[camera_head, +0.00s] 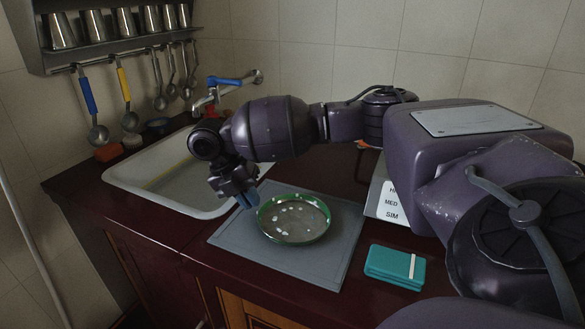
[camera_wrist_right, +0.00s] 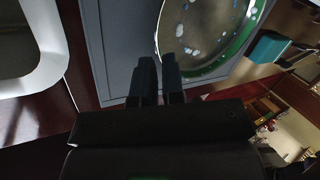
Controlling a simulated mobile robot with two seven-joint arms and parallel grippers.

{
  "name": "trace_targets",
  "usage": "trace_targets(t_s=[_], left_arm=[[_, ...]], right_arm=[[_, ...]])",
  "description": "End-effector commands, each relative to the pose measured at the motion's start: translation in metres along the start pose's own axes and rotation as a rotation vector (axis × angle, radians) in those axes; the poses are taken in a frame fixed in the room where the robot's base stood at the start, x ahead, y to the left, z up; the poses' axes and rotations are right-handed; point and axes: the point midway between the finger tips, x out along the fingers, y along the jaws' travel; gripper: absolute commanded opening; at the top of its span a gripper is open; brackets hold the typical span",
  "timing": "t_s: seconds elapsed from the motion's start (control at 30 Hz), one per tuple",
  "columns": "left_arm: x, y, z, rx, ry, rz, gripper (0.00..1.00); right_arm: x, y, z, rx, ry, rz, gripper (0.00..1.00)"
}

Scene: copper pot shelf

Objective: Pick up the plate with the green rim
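The plate with the green rim (camera_head: 294,237) sits on a grey-blue mat (camera_head: 228,233) on the counter, with pale spots on its inside. It also shows in the right wrist view (camera_wrist_right: 215,35). My right gripper (camera_head: 247,199) is at the plate's left rim, pointing down. In the right wrist view its two dark fingers (camera_wrist_right: 158,62) stand a narrow gap apart, with the near edge of the rim by the fingertips. I cannot tell whether they touch the rim. My left gripper is not in view.
A white sink (camera_head: 150,203) lies to the left, with a blue-handled tap (camera_head: 225,81) behind it. A teal box (camera_head: 394,266) is right of the mat. A white labelled object (camera_head: 386,203) stands behind my right arm.

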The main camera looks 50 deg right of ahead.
Motion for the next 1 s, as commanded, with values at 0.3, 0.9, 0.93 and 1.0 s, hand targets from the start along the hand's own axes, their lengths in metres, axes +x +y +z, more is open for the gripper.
trace_targets(t_s=[0.3, 0.9, 0.93, 1.0], left_arm=[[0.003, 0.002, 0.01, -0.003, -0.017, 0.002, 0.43], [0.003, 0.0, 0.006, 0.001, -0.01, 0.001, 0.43], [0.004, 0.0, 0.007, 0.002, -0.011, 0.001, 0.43], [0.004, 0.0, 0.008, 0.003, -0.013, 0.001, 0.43]], right_arm=[[0.039, 0.0, 0.0, -0.002, 0.002, -0.005, 0.09], [0.039, -0.001, 0.0, -0.001, 0.001, -0.003, 0.0], [0.039, -0.001, 0.0, -0.001, 0.001, -0.003, 0.0], [0.038, -0.001, 0.0, -0.001, 0.001, -0.002, 0.0]])
